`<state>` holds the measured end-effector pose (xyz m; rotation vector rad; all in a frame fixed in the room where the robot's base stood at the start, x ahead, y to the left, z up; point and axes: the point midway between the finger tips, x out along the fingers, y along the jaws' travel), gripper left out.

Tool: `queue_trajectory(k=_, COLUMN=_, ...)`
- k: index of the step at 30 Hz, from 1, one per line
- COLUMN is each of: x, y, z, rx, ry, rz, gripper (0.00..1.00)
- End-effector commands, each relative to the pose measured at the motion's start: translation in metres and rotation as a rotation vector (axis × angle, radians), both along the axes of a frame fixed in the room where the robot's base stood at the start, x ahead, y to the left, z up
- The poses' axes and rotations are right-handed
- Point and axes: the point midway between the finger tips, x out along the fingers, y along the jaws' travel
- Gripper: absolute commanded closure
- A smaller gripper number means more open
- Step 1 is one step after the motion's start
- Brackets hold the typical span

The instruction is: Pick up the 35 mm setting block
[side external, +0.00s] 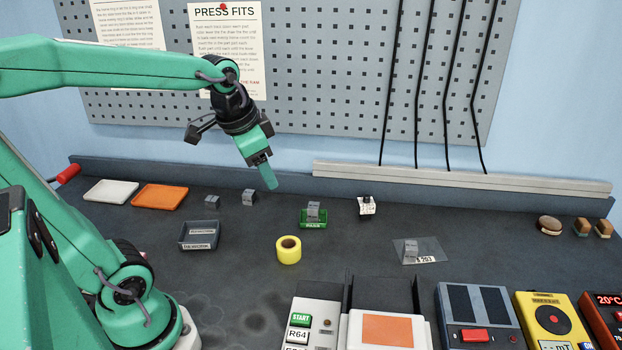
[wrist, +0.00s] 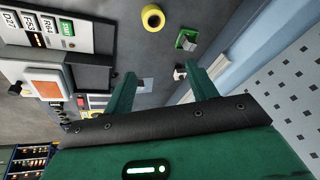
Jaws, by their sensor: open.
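Several small grey blocks lie on the dark bench in the side external view; I cannot read which is 35 mm. Two blocks, a left one (side external: 212,201) and a right one (side external: 249,197), sit toward the back left. Another grey block (side external: 313,209) stands on a green PASS holder (side external: 314,224). One more grey block (side external: 411,248) lies on a clear bag (side external: 432,246) with a label. My gripper (side external: 268,178) is above the bench, pointing down, right of the back-left blocks. In the wrist view my gripper (wrist: 162,78) is open, its two fingers apart with nothing between them.
A yellow tape roll (side external: 288,250) and a dark tray (side external: 199,235) stand mid-bench. A small white stand (side external: 366,206) is right of the green holder. White (side external: 111,192) and orange (side external: 160,196) trays lie at left. Instruments fill the front right.

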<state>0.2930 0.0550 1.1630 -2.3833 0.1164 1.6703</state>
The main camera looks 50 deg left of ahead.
Motion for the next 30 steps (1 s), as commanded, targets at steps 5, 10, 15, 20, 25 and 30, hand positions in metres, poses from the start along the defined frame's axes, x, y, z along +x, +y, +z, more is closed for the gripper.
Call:
queue_trajectory(k=5, x=0.027, y=0.031, z=-0.009, rx=0.038, ry=0.067, rz=-0.072, gripper=0.43)
queue_trajectory(k=10, x=0.049, y=0.063, z=-0.021, rx=0.064, ry=0.124, rz=-0.149, gripper=0.43)
queue_trajectory(k=15, x=0.067, y=0.098, z=-0.039, rx=0.081, ry=0.180, rz=-0.229, gripper=0.43)
queue_trajectory(k=20, x=0.080, y=0.134, z=-0.060, rx=0.086, ry=0.230, rz=-0.306, gripper=0.43)
queue_trajectory(k=25, x=0.090, y=0.173, z=-0.087, rx=0.084, ry=0.278, rz=-0.390, gripper=0.43)
queue_trajectory(k=30, x=0.093, y=0.213, z=-0.119, rx=0.073, ry=0.319, rz=-0.477, gripper=0.43)
